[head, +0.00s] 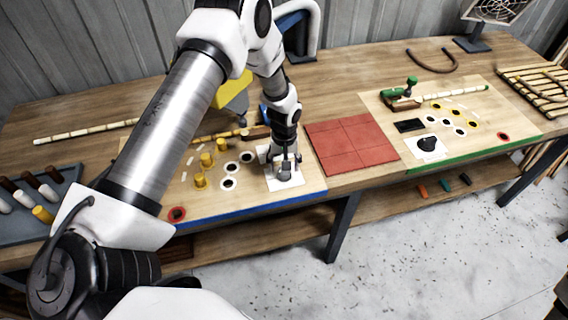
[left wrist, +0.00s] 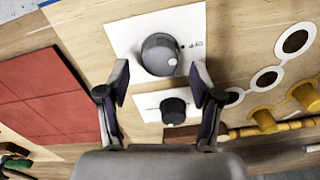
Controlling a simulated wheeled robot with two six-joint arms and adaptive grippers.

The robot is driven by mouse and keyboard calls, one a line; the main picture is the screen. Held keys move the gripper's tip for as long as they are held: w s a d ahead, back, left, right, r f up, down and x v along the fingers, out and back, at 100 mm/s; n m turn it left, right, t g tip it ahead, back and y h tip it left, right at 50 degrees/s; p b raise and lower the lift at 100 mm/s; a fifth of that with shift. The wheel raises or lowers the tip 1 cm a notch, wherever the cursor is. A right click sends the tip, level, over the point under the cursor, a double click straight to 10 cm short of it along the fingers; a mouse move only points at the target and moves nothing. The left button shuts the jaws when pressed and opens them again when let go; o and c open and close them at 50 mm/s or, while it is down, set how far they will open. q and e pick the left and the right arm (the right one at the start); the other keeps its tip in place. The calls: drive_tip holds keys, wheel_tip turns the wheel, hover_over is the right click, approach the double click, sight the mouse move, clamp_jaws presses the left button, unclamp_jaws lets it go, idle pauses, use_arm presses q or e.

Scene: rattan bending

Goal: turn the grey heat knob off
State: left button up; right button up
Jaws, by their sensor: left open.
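The grey heat knob (left wrist: 160,54) stands on a white plate (left wrist: 122,32) in the left wrist view. A pale dot sits on its lower right, and a black dot and small dark lettering, too small to read surely, lie to its right. My left gripper (left wrist: 160,74) is open, its fingers on either side of the knob; I cannot tell whether they touch it. In the head view my left gripper (head: 284,167) points down over the white plate (head: 291,184) and mostly hides the knob. My right gripper is not in view.
A smaller black knob (left wrist: 173,110) sits close by on its own plate. White rings (head: 229,183) and yellow pegs (head: 200,181) stand left of the gripper in the head view. A red tiled mat (head: 350,145) lies right. Another board with a dark knob (head: 428,144) is farther right.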

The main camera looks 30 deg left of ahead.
use_arm(q)
wheel_tip(320, 180, up, 10)
idle(0.6)
